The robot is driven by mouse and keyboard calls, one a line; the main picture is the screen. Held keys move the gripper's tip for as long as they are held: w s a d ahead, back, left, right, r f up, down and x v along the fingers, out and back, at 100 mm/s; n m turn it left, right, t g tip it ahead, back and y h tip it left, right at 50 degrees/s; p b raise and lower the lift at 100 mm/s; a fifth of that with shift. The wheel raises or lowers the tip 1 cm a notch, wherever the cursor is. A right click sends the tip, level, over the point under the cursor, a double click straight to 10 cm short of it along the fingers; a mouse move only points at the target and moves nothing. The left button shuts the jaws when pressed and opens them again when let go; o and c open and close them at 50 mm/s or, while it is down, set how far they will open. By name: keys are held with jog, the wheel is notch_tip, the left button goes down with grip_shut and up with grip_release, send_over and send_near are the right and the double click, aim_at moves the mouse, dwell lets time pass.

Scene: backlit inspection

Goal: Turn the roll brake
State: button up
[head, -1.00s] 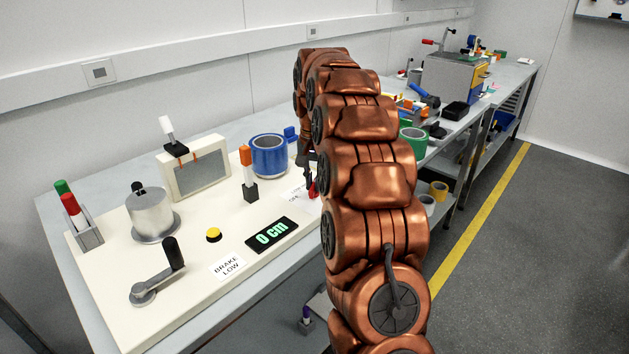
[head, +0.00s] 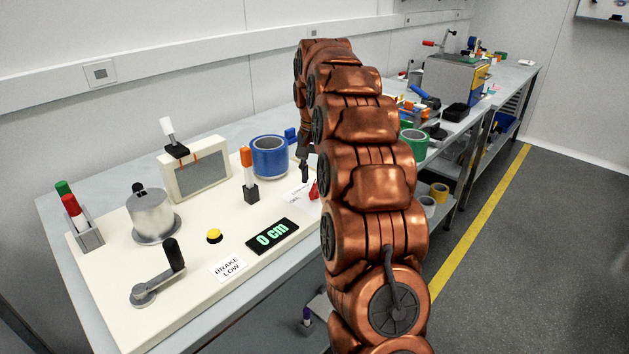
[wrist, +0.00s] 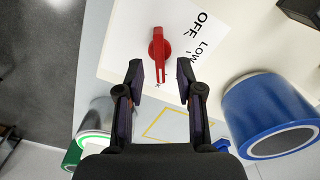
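The red roll brake knob (wrist: 158,48) stands on a white label reading OFF and LOW (wrist: 196,42) in the wrist view. Its long handle lies nearly along the picture's vertical. In the head view the knob (head: 313,190) is partly hidden by my arm. My gripper (wrist: 160,80) is open and empty, its fingertips apart on either side of the knob's lower end in the picture. In the head view my gripper (head: 305,170) hangs just above the knob, apart from it. A sign (head: 228,268) reads BRAKE LOW.
The cream board holds a crank (head: 158,275), a yellow button (head: 214,236), a display reading 0 cm (head: 271,235), an orange-topped post (head: 248,175) and a metal drum (head: 153,217). A blue roll (head: 270,157) stands close behind my gripper.

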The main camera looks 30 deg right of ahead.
aim_at(314, 185)
notch_tip(314, 185, up, 4)
jog(key=shift+w+f, duration=0.1)
jog(key=shift+r, duration=0.65)
jog(key=shift+a+r, duration=0.1)
jog(key=s+a+r+n+p, duration=0.2)
jog(key=s+a+n, duration=0.1)
jog(key=s+a, duration=0.45)
jog(key=s+a+r+n+p, duration=0.2)
jog(key=s+a+p, duration=0.1)
jog(key=s+a, duration=0.45)
jog(key=s+a+f+n+p, duration=0.1)
jog(key=s+a+f, duration=0.1)
jog(key=s, duration=0.5)
jog(key=s+a+f+n+g+p, duration=0.1)
jog(key=s+a+f+n, duration=0.1)
jog(key=s, duration=0.6)
jog(key=s+a+f+n+p, duration=0.1)
jog(key=s+a, duration=0.3)
jog(key=s, duration=0.4)
jog(key=shift+s+a+f+n+g+p, duration=0.2)
jog(key=shift+a+f+n+g+p, duration=0.1)
jog(key=shift+f+g+p, duration=0.15)
